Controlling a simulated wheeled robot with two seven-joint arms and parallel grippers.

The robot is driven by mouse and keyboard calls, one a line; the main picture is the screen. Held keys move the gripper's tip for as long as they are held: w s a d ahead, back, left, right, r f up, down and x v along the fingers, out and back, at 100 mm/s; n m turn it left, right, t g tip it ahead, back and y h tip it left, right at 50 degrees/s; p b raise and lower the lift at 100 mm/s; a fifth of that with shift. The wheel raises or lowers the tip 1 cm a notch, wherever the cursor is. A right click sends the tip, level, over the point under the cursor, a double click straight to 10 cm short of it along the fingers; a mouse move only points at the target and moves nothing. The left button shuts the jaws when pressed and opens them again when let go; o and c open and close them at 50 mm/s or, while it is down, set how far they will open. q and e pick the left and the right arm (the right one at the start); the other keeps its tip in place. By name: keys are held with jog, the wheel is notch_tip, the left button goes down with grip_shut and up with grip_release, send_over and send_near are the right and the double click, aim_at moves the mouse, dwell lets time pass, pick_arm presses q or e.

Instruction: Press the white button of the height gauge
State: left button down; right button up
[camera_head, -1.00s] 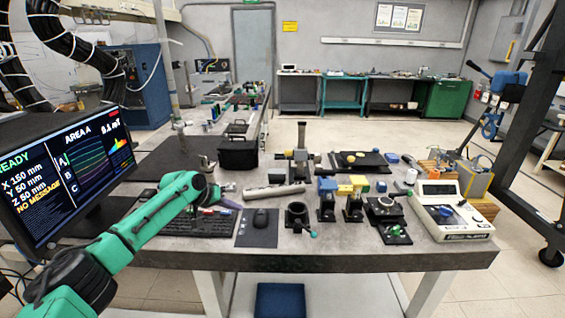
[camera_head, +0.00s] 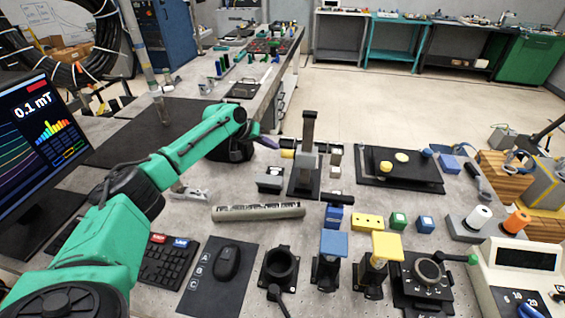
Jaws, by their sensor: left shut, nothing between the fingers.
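The height gauge (camera_head: 308,152) appears to be the grey upright column on a dark base in the middle of the bench. A small yellow part sticks out on its left side. I cannot make out its white button clearly. My left gripper (camera_head: 266,142) reaches in from the left and ends to the left of the gauge, apart from it in the picture. Its fingers look small and purplish, shut and empty. My right gripper is not in view.
A dark box (camera_head: 270,179) and a grey ribbed bar (camera_head: 258,212) lie near the gauge. Blue and yellow stands (camera_head: 334,246) are in front. A black tray (camera_head: 400,178) lies to its right, a mouse (camera_head: 227,262) and keyboard (camera_head: 166,263) nearer, a monitor (camera_head: 36,140) at left.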

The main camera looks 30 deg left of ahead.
aim_at(274, 173)
pick_arm(q)
jog(key=f+b, duration=0.7)
jog(key=f, duration=0.1)
jog(key=shift+s+b, duration=0.3)
jog(key=shift+s, duration=0.05)
jog(key=shift+f, duration=0.15)
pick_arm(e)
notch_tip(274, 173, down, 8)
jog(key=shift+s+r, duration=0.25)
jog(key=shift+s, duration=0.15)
pick_arm(q)
jog(key=shift+f, duration=0.1)
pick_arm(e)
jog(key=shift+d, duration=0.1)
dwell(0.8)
pick_arm(q)
jog(key=shift+f, duration=0.35)
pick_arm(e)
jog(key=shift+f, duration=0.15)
pick_arm(q)
jog(key=shift+f+b, duration=0.4)
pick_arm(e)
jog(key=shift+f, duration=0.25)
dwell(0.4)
pick_arm(q)
jog(key=shift+s+r+p, duration=0.1)
jog(key=shift+r+p, duration=0.75)
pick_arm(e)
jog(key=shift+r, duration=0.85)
